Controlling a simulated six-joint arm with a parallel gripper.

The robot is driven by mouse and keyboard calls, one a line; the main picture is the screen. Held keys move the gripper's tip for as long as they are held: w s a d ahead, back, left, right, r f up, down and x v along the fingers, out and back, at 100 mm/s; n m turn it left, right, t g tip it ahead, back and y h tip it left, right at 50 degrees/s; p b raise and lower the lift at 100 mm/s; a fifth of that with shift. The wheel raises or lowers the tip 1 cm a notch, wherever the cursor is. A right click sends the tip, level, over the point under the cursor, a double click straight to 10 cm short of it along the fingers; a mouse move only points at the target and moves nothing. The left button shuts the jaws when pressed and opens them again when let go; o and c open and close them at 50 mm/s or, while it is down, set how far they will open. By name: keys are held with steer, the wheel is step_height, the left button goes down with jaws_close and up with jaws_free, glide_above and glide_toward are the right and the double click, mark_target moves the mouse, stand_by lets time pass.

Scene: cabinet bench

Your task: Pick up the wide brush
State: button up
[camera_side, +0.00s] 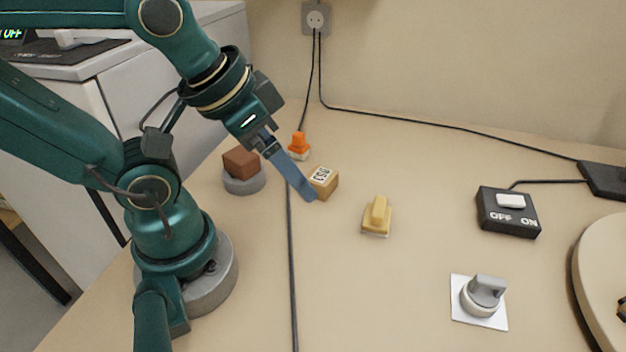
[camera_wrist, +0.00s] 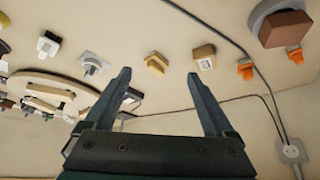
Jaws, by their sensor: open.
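The wide brush appears to be the yellow piece with a raised grip and a pale underside (camera_side: 377,215). It stands on the bench right of the labelled wooden block, and it shows in the wrist view (camera_wrist: 155,64) between and just beyond my fingertips. My gripper (camera_side: 309,196) is above the bench, left of the brush in the side view, and apart from it. In the wrist view my gripper (camera_wrist: 158,73) has its two fingers spread with nothing between them. In the side view the fingers overlap and partly cover the block.
The labelled wooden block (camera_side: 323,183) is close to my fingers. An orange piece (camera_side: 298,146) and a brown block (camera_side: 240,162) on a grey disc stand behind. A knob (camera_side: 481,297), a switch box (camera_side: 508,213) and a round platform (camera_side: 597,285) lie right. A cable crosses the bench.

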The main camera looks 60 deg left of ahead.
steer(key=c, duration=0.4)
steer(key=shift+r, duration=0.1)
